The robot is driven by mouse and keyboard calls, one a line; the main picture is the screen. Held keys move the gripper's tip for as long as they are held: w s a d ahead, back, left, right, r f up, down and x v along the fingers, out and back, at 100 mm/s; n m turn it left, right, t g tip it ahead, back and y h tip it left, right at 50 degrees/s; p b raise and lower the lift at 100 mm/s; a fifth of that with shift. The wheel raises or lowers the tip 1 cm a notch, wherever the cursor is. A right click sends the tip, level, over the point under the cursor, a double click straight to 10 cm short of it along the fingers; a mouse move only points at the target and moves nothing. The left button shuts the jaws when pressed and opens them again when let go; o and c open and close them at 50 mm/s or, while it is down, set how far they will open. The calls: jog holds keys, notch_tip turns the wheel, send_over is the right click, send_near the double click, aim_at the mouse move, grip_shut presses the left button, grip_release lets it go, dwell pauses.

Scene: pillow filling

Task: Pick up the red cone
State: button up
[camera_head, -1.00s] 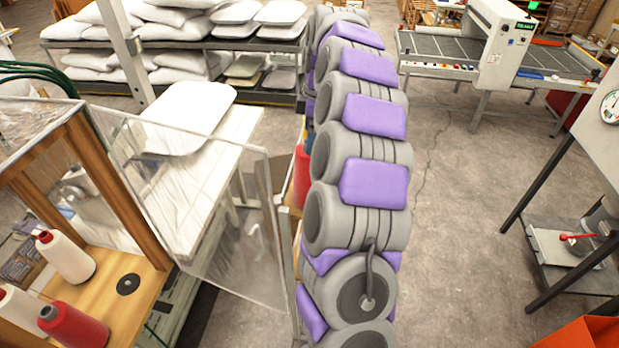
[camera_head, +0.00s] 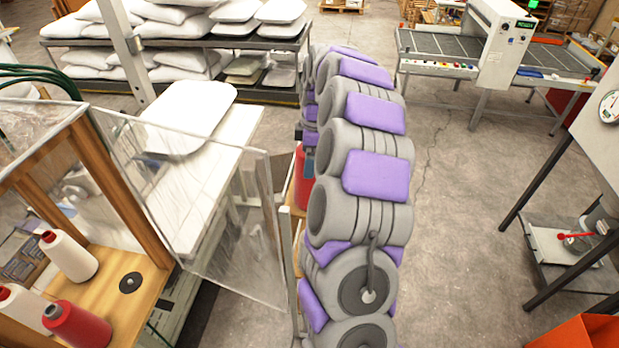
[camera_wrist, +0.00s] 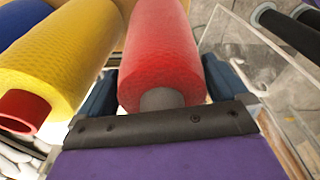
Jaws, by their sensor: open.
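In the wrist view, a red cone (camera_wrist: 165,45) with a grey core end lies between the two dark blue fingers of my gripper (camera_wrist: 165,85). The fingers are apart, one on each side of it. I cannot tell whether either touches it. In the head view, a red cone (camera_head: 302,182) shows partly behind my grey and purple arm, and most of my gripper is hidden there. A second red cone (camera_head: 78,325) stands in the wooden cabinet at lower left.
A yellow cone (camera_wrist: 65,60) lies close left of the red one in the wrist view, with a blue cone (camera_wrist: 20,18) beyond. A clear panel (camera_head: 205,215) stands left of my arm. White cones (camera_head: 68,256) stand in the cabinet.

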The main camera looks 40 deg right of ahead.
jog(key=shift+c, duration=0.3)
grip_shut()
dwell(0.6)
